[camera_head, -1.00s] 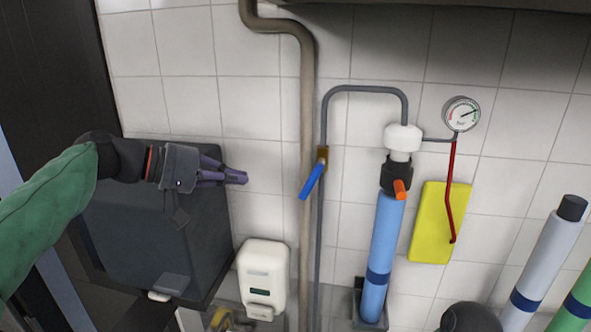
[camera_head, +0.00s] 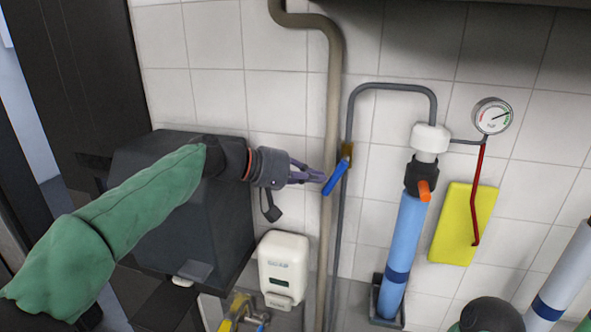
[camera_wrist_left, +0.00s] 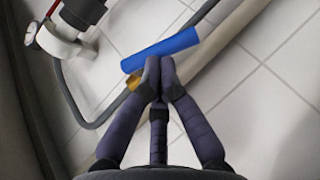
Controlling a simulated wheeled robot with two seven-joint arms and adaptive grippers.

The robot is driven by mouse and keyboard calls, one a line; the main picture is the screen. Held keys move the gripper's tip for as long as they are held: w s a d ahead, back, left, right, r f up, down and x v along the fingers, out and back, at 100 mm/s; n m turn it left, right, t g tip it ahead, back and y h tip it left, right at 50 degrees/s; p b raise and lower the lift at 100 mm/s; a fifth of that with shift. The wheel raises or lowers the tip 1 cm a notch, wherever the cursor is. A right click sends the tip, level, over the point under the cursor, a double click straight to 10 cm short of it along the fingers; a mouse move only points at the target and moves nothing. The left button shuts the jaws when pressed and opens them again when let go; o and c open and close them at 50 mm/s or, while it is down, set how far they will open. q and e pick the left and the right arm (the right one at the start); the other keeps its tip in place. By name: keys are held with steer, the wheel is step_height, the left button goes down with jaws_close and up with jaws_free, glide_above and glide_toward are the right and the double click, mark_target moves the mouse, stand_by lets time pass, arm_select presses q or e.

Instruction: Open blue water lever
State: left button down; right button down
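The blue lever (camera_head: 336,177) sits on a brass valve (camera_head: 347,151) on the thin grey pipe, slanting down to the left. My left gripper (camera_head: 322,176) reaches it from the left, its purple fingertips at the lever's lower part. In the left wrist view the blue lever (camera_wrist_left: 160,50) lies across just beyond the fingertips (camera_wrist_left: 160,66), which are drawn together with nothing visible between them. I cannot tell whether they touch the lever. The brass valve (camera_wrist_left: 134,82) shows left of the fingertips. My right gripper is not in view.
A thick beige pipe (camera_head: 334,90) runs down just left of the lever. A dark box (camera_head: 135,180) is under my left arm, with a white dispenser (camera_head: 283,265) beside it. Right are a blue filter cylinder (camera_head: 402,235), an orange lever (camera_head: 424,190), a gauge (camera_head: 492,115) and a yellow panel (camera_head: 455,225).

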mark_target(327, 187)
arm_select(q)
steer(key=shift+w+d+f, duration=0.25)
steer(key=shift+w+d, duration=0.05)
steer(key=shift+d, duration=0.3)
steer(key=h+b, duration=0.1)
steer(key=b, duration=0.2)
steer(key=d+f+n+h+b, duration=0.1)
steer(key=b, duration=0.3)
steer(key=f+t+h+b, duration=0.1)
steer(key=b, duration=0.2)
steer(key=shift+s+d+n, duration=0.2)
steer(key=shift+n, duration=0.2)
steer(key=shift+d+b, duration=0.2)
steer(key=shift+b, duration=0.1)
